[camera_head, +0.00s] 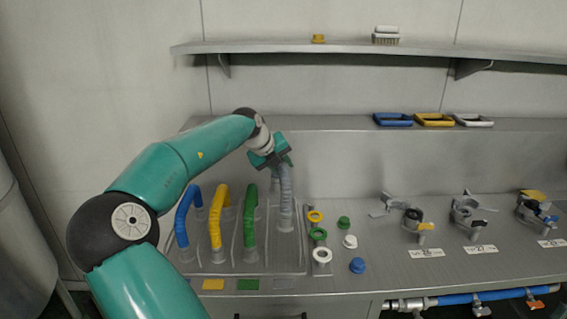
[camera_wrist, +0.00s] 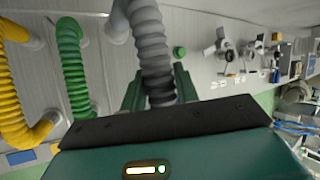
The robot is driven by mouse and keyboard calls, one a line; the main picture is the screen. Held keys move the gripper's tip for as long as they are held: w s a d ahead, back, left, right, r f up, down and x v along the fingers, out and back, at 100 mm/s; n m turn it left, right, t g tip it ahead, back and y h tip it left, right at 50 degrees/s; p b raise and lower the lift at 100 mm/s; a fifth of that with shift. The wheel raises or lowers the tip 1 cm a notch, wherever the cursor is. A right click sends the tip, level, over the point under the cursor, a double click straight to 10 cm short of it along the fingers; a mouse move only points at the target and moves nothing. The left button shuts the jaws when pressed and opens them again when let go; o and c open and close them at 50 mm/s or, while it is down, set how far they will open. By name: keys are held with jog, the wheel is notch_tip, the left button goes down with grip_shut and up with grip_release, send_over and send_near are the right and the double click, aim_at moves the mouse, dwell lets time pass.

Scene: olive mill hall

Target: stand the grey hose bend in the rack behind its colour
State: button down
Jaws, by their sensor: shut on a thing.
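My gripper (camera_head: 283,163) is shut on the grey hose bend (camera_head: 286,200), gripping its ribbed upper part. In the wrist view the grey bend (camera_wrist: 150,42) passes between my two fingers (camera_wrist: 158,92). The bend is upright at the right end of the rack (camera_head: 232,268), right of the green bend (camera_head: 250,212). Its near lower end is low over the rack; I cannot tell whether it touches. A grey colour patch (camera_head: 285,284) lies in front of that place. My gripper hides part of the bend's top.
The yellow bend (camera_head: 217,218) and blue bend (camera_head: 183,217) stand left of the green one. Yellow (camera_head: 213,284) and green (camera_head: 248,284) patches lie in front. Coloured rings (camera_head: 322,255) and caps (camera_head: 357,265) lie close to the right. Clamp fittings (camera_head: 410,217) stand farther right.

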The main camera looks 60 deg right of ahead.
jog(key=shift+d+f, duration=0.4)
jog(key=shift+f, duration=0.45)
jog(key=shift+a+f, duration=0.25)
notch_tip(320, 180, down, 9)
jog(key=shift+d+f, duration=0.15)
jog(key=shift+s, duration=0.1)
jog(key=shift+f+m+g, duration=0.5)
jog(key=shift+m+g, duration=0.1)
jog(key=shift+m, duration=0.2)
